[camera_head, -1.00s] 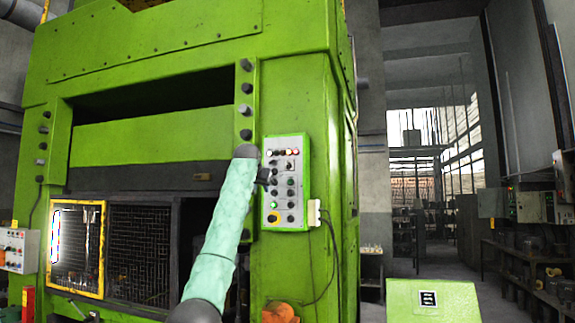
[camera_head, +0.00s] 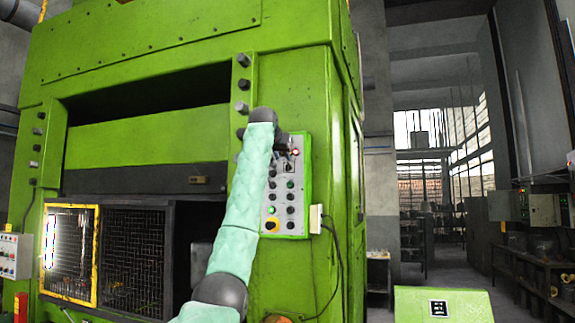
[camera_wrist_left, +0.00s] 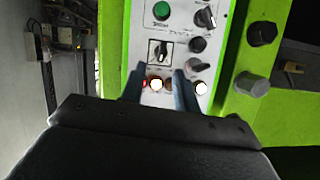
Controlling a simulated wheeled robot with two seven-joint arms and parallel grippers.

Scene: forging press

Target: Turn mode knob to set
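The control panel (camera_head: 283,218) is a light board with a green frame on the press's right column. A dark knob on a square plate, likely the mode knob (camera_head: 289,168), sits near its top; this knob also shows in the left wrist view (camera_wrist_left: 164,50), with its handle roughly upright there. My left gripper (camera_head: 290,144) is at the panel's top and partly hides it. In the left wrist view my left gripper (camera_wrist_left: 158,72) has its two fingers apart with nothing between them, just short of the plated knob. My right gripper is out of view.
Other panel controls include a green button (camera_wrist_left: 161,10), a selector knob (camera_wrist_left: 206,17) and several lit lamps (camera_wrist_left: 156,85). Dark bolts (camera_wrist_left: 262,32) project from the green column beside the panel. A green box (camera_head: 444,303) stands at lower right, with an open aisle behind it.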

